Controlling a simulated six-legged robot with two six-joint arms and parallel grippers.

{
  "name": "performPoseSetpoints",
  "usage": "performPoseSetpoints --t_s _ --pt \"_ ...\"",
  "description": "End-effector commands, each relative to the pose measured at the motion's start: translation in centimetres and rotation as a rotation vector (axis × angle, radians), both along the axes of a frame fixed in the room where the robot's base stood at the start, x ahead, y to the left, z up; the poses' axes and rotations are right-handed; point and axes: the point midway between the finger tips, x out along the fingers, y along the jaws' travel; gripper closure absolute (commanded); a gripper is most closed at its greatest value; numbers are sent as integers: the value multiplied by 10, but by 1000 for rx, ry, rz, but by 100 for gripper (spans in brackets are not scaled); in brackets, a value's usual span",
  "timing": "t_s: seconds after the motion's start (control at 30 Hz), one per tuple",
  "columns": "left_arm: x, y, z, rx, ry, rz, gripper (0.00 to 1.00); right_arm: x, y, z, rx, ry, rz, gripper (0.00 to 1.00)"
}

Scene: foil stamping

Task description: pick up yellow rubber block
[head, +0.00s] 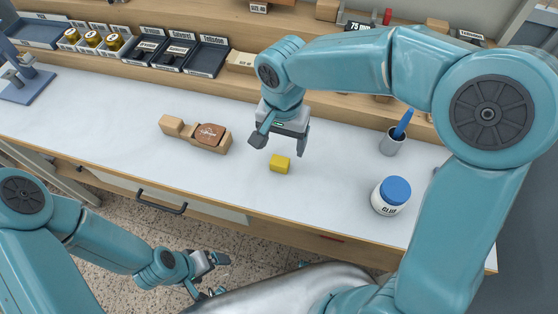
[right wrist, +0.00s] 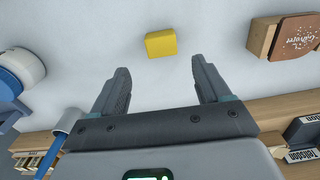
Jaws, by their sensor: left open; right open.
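The yellow rubber block (head: 280,163) lies on the white worktop, towards its front edge. My right gripper (head: 281,144) is open and empty above the worktop, just behind the block in the head view. In the right wrist view the yellow block (right wrist: 161,44) lies beyond the tips of the two spread fingers (right wrist: 160,75), roughly in line with the gap between them. My left gripper (head: 217,275) is open and empty, low in front of the bench above the speckled floor.
A wooden piece with a brown engraved face (head: 210,137) lies left of the block. A glue jar with a blue lid (head: 390,195) and a grey cup with a blue tool (head: 392,142) stand to the right. Labelled trays (head: 206,57) line the back.

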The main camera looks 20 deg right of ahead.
Motion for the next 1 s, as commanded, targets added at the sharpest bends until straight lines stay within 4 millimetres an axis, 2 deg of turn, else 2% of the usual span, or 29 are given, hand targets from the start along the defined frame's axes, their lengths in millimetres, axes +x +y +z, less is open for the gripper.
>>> performPoseSetpoints --t_s 0.1,0.27,0.53,0.83,1.0 --pt "0 0 -1 0 0 0 6 0 0 -16 -2 3 0 23" --pt "0 0 0 0 0 0 6 1 2 -27 -2 3 1 23" --pt "0 0 2 0 0 0 6 0 7 -68 -2 3 0 23" --pt "0 0 2 0 0 0 6 1 7 -73 0 0 1 23" --pt "0 0 2 0 0 0 6 1 7 -73 -1 -1 1 79"
